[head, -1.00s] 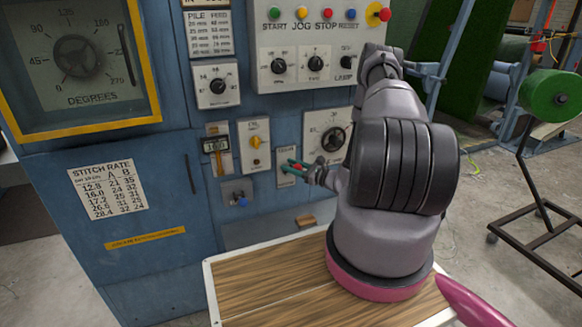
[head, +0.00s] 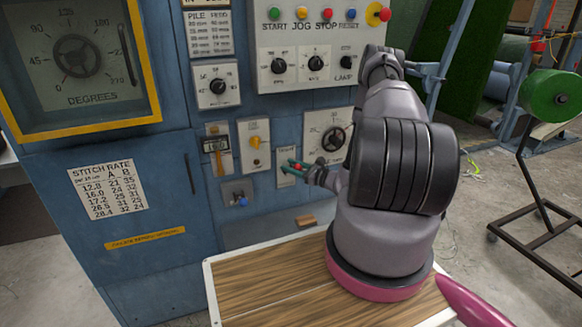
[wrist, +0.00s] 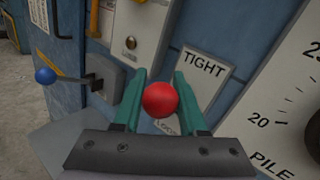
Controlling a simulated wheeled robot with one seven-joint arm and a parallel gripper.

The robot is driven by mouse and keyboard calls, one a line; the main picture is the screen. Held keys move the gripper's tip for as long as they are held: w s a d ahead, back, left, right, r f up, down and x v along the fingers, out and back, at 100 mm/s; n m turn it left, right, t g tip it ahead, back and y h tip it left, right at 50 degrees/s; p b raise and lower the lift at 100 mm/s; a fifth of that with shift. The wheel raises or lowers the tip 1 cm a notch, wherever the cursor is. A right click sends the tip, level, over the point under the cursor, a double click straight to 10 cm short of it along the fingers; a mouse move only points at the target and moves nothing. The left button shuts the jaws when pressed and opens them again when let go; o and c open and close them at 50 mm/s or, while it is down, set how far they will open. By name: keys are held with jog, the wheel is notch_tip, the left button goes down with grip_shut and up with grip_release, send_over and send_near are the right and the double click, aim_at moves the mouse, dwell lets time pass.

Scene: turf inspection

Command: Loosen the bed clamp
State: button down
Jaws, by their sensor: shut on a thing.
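The bed clamp's handle ends in a red ball knob (wrist: 160,99), seen in the wrist view between the two teal fingers of my gripper (wrist: 157,95). My gripper is shut on this knob. The pale label plate (wrist: 205,72) behind it reads TIGHT at the top; lettering lower down is mostly hidden by the knob. The knob is in front of the lower part of the plate. The lever's shaft is hidden behind the knob. In the head view my gripper (head: 291,166) is at the plate on the blue cabinet, its fingers pointing left.
A blue-knobbed lever (wrist: 46,76) sits left of the clamp; a PILE dial (wrist: 283,105) is close on the right. A wood-topped surface (head: 260,285) lies below.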

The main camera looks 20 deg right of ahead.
jog(key=shift+s+f, duration=0.1)
jog(key=shift+f, duration=0.05)
notch_tip(320, 180, down, 11)
jog(key=s+n+t+y, duration=0.1)
jog(key=n+t+y, duration=0.1)
jog(key=n, duration=0.1)
jog(key=shift+s+r+t+y, duration=0.2)
jog(key=shift+s+t+y, duration=0.1)
jog(key=shift+y, duration=0.1)
dwell(0.4)
jog(key=shift+f, duration=0.1)
dwell(0.4)
jog(key=shift+c, duration=2.3)
grip_release()
jog(key=shift+w, duration=0.15)
jog(key=shift+w+d+r, duration=0.15)
jog(key=shift+d+r, duration=0.05)
